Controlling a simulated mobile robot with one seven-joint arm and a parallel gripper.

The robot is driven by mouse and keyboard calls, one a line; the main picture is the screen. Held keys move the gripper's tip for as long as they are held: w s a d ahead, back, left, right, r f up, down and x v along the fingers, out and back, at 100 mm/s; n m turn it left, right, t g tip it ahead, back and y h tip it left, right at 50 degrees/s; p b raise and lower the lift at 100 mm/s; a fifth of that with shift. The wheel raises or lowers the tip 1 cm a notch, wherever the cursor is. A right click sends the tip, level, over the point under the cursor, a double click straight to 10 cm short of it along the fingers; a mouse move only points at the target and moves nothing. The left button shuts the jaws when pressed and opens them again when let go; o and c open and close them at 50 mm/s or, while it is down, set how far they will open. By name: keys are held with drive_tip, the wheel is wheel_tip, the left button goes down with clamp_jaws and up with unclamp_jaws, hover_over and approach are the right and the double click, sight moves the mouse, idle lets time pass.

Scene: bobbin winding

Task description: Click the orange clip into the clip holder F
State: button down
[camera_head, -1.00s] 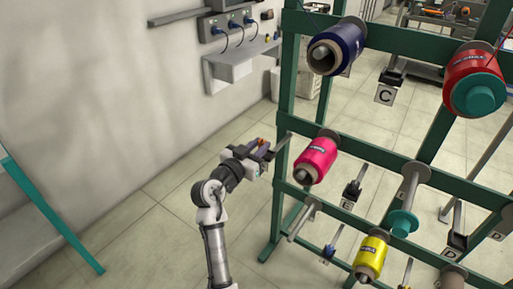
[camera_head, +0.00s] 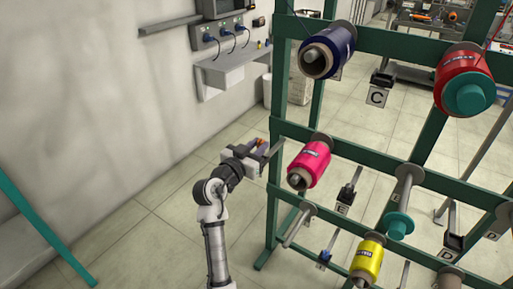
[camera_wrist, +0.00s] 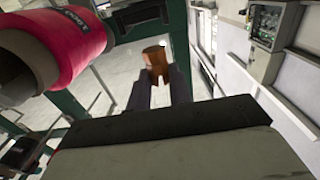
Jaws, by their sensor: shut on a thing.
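The orange clip (camera_wrist: 155,62) is held upright between the two dark fingers of my gripper (camera_wrist: 158,88) in the wrist view. In the head view the orange clip (camera_head: 261,142) is a small spot at the tip of my gripper (camera_head: 259,150). My gripper is beside the left post of the green rack, to the left of the pink spool (camera_head: 309,165). I cannot read a label F on any holder in view, so I cannot tell where clip holder F is.
The green rack (camera_head: 390,178) carries blue (camera_head: 328,50), red (camera_head: 465,78) and yellow (camera_head: 367,260) spools. Black holders labelled C (camera_head: 377,98) and E (camera_head: 343,209) show. A wall shelf (camera_head: 232,68) is behind.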

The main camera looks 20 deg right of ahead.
drive_tip(key=shift+f, duration=0.2)
drive_tip(key=shift+f+b, duration=0.4)
drive_tip(key=shift+b, duration=0.25)
drive_tip(key=shift+f+b, duration=0.35)
drive_tip(key=shift+f+b, duration=0.8)
drive_tip(key=shift+b, duration=0.1)
drive_tip(key=shift+r, duration=0.1)
drive_tip(key=c, duration=1.2)
unclamp_jaws()
drive_tip(key=b+v, duration=0.3)
drive_tip(key=v, duration=1.1)
drive_tip(key=shift+d, duration=0.1)
